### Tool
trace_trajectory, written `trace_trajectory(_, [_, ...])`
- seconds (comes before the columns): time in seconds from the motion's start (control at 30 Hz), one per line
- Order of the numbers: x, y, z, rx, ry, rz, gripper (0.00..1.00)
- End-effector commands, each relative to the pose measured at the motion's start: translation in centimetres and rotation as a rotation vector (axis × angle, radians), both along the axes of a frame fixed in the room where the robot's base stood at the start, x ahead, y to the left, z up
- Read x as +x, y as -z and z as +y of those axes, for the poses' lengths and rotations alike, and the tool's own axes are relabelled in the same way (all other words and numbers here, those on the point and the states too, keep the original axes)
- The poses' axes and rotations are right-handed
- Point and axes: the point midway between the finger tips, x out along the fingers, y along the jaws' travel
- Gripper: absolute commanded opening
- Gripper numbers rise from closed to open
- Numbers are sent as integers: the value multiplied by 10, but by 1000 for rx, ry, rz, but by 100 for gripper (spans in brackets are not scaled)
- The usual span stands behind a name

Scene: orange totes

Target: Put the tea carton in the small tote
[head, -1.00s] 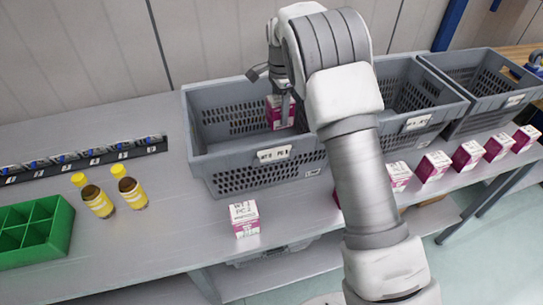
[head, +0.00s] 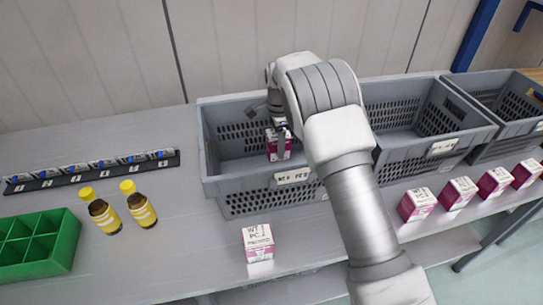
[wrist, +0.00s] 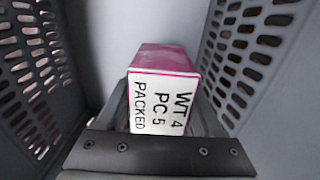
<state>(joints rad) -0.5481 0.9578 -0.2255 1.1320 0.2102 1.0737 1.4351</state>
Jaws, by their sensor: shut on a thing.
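My gripper (head: 281,127) is shut on a pink-and-white carton (head: 277,146) and holds it inside the left grey tote (head: 212,165). In the wrist view the held carton (wrist: 162,95) shows a white face printed "WT 4 PC 5 PACKED", with perforated tote walls (wrist: 245,60) on both sides. I cannot tell whether the carton touches the tote floor. The tote's front label (head: 293,177) is too small to read surely. My arm hides the tote's right end.
Two more grey totes (head: 445,152) (head: 508,128) stand to the right. Similar cartons (head: 258,243) (head: 418,205) stand along the table's front. Two yellow-capped bottles (head: 138,205), a green divided tray (head: 68,243) and a black strip of small items (head: 95,172) are at left.

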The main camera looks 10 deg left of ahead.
Motion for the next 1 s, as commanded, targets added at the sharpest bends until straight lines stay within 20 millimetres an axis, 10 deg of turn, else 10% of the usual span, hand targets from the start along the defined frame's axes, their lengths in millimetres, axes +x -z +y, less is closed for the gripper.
trace_trajectory(0.93, [-3,58,21,1,1,-2,0])
trace_trajectory(0.97, [-3,56,21,0,1,-1,74])
trace_trajectory(1.0, [-3,56,21,0,1,-1,81])
